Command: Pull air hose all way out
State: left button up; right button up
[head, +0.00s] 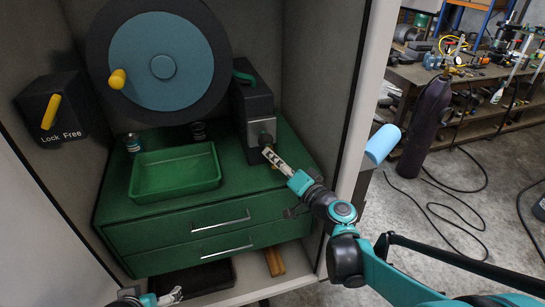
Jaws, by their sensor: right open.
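A large hose reel (190,62) with a blue-grey disc and a yellow crank knob (117,79) hangs on the back wall of the cabinet. A short piece of green air hose (243,77) runs from the reel into the top of a dark upright box (256,104). A small grey fitting (265,136) sticks out low on the box's front. My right gripper (268,152) is open, its fingertips close below this fitting; I cannot tell whether they touch it. My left gripper (172,296) is at the bottom edge, far below the reel; its jaws are too small to judge.
A black "Lock Free" box (53,106) with a yellow lever is on the left wall. A green tray (176,186) sits on the green drawer chest (110,236). The cabinet's right wall edge (360,90) stands beside my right arm. A workbench (420,75) is outside.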

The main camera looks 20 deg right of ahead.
jog(key=shift+x, duration=0.9)
grip_shut()
pick_arm(q)
jog(key=shift+s, duration=0.1)
pick_arm(e)
jog(key=shift+s, duration=0.15)
